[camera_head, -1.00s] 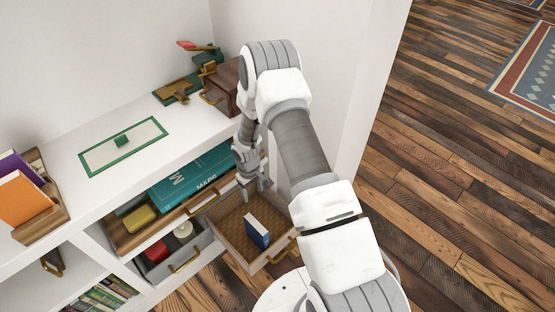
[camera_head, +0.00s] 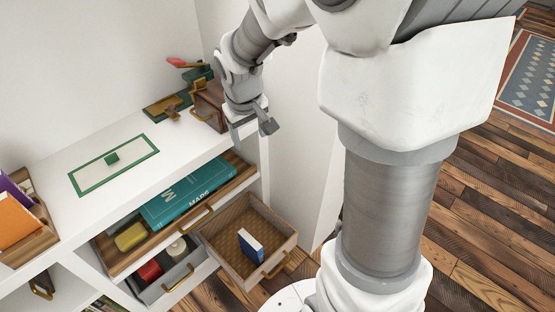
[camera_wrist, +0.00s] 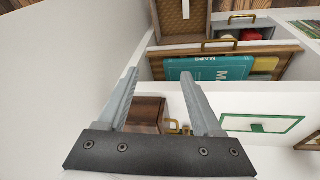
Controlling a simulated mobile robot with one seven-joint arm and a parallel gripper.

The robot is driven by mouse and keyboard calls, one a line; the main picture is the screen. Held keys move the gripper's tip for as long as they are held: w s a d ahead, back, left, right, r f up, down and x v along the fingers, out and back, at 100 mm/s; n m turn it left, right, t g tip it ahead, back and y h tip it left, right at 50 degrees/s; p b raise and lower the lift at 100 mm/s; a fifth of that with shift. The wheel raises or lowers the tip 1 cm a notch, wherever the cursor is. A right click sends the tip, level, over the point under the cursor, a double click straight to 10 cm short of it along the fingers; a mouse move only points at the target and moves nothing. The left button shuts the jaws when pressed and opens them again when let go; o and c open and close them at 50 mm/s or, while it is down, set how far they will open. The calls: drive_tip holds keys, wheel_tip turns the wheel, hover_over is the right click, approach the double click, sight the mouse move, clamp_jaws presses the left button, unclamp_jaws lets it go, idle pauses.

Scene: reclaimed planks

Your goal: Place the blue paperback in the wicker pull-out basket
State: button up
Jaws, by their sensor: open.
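The blue paperback (camera_head: 250,246) stands on edge inside the wicker pull-out basket (camera_head: 218,248), which is pulled out from the shelf unit. The basket has a brown wooden frame and a brass handle. My gripper (camera_head: 254,129) is open and empty, up beside the shelf top and well above the basket, apart from the book. In the wrist view my gripper's two fingers (camera_wrist: 160,88) are spread with nothing between them. The basket (camera_wrist: 168,22) shows there at the top, with a pale strip of the book (camera_wrist: 185,9) in it.
An open wooden drawer (camera_head: 120,265) holds a teal MAPS book (camera_head: 188,192) and a yellow item (camera_head: 130,236). A grey drawer (camera_head: 153,292) below holds red and white items. A brown box (camera_head: 209,106) and a green-framed mat (camera_head: 87,182) are on the shelf top.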

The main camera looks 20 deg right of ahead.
drive_tip(key=s+a+r+m+t, duration=0.1)
drive_tip(key=s+r, duration=0.4)
drive_tip(key=s, duration=0.5)
drive_tip(key=s+r+t+y, duration=0.1)
drive_tip(key=s+r, duration=0.5)
drive_tip(key=s, duration=0.4)
drive_tip(key=shift+a+r+m, duration=0.15)
drive_tip(key=shift+a+m, duration=0.2)
drive_tip(key=shift+m, duration=0.05)
drive_tip(key=shift+r, duration=0.1)
